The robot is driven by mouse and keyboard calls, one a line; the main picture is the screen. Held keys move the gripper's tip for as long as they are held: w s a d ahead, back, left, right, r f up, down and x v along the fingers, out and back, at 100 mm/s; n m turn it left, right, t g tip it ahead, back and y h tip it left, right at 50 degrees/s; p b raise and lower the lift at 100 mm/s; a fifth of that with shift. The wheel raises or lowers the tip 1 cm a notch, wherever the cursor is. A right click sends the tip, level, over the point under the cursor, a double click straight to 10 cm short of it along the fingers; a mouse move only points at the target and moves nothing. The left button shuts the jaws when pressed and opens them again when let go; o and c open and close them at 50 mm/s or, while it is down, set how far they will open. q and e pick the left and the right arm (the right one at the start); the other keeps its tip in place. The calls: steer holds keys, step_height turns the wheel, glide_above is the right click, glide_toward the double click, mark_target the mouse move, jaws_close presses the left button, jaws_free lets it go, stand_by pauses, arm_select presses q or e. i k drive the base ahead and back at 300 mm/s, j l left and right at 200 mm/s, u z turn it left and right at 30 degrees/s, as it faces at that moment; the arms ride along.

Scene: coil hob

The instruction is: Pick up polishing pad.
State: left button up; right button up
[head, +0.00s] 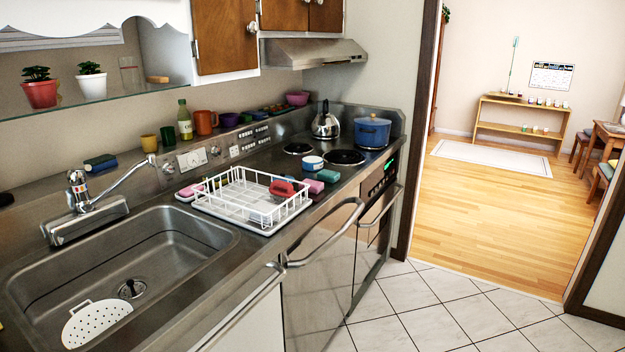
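Several small pad-like or sponge-like pieces lie on the steel counter, and I cannot tell for sure which one is the polishing pad. A red rounded piece (282,187) is at the right end of the white dish rack (235,213). A pink block (314,186) and a green block (328,176) lie just right of the rack. Another pink piece (187,191) lies at the rack's left corner. A blue and green sponge (100,163) lies at the back, behind the tap. Neither of my grippers is in view.
The sink (170,242) with a white perforated piece (97,322) is at front left, below the tap (80,190). The hob holds a kettle (325,122) and blue pot (372,132). A small white and blue tub (313,163) stands before it. Tiled floor (415,307) is clear.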

mark_target(315, 186)
steer(key=i+l, duration=0.3)
steer(key=i+l+u, duration=0.1)
steer(key=i+l, duration=0.25)
steer(key=l, duration=0.15)
steer(key=i+l, duration=0.3)
steer(key=i+l+u, duration=0.15)
steer(key=i+l, duration=0.15)
steer(key=l, duration=0.2)
steer(key=i+l, duration=0.25)
steer(key=l, duration=0.2)
steer(key=i+l+u, duration=0.1)
steer(key=i+l, duration=0.2)
steer(key=l, duration=0.15)
